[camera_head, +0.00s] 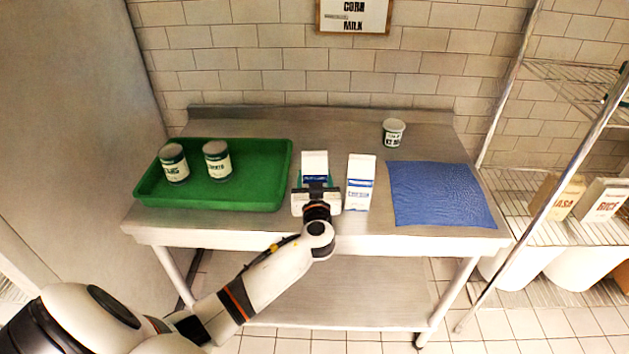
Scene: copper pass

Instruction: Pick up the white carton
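Two white cartons are near the front middle of the steel table (345,125). The left white carton (314,163) is upright, and its lower part is hidden by my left gripper (316,188). The right white carton (360,180) has blue print and stands upright just right of the gripper, apart from it. My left gripper is at the left carton, its fingers near the carton's sides. I cannot tell whether they press on it, or whether the carton's base touches the table. My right gripper is not in view.
A green tray (282,160) on the left holds two cans, one left (174,163) and one right (217,160). A blue cloth (440,193) lies on the right. A wire shelf (520,185) stands right of the table.

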